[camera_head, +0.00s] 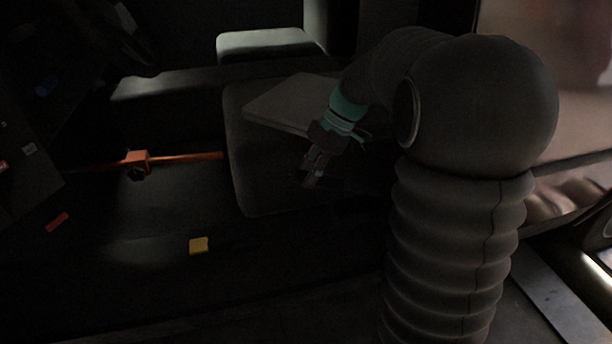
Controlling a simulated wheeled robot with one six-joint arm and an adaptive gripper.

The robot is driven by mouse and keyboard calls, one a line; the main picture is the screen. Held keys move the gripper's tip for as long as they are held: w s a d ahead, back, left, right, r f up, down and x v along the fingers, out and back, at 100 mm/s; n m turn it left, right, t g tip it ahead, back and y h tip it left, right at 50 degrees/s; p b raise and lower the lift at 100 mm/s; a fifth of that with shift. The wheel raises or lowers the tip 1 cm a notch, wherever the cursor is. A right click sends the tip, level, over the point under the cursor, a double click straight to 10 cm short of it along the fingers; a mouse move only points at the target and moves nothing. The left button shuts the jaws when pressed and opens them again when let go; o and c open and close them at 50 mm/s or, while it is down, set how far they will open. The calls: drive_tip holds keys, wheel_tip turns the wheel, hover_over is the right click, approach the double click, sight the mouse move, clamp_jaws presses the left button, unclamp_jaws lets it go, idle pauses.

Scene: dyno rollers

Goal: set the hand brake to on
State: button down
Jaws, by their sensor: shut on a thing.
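The cab interior is very dark. My gripper (313,176), beyond a teal wrist band, points down in front of the dark seat (250,185). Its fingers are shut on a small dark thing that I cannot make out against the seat. No hand brake can be told for certain. An orange bar with an orange bracket (137,159) runs level to the seat's left edge, well left of my gripper and apart from it. I cannot tell whether it is the brake lever.
A flat grey panel (290,100) lies on the seat behind my gripper. A second seat (268,43) stands farther back. A yellow block (198,245) and a red piece (57,221) are low at the left. The dark floor between looks clear.

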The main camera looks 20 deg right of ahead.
drive_tip(key=shift+d+r, duration=0.1)
drive_tip(key=shift+r, duration=0.1)
drive_tip(key=c, duration=1)
unclamp_jaws()
drive_tip(key=shift+o, duration=1)
drive_tip(key=v, duration=0.7)
drive_tip(key=shift+d+r, duration=0.1)
drive_tip(key=shift+r, duration=0.15)
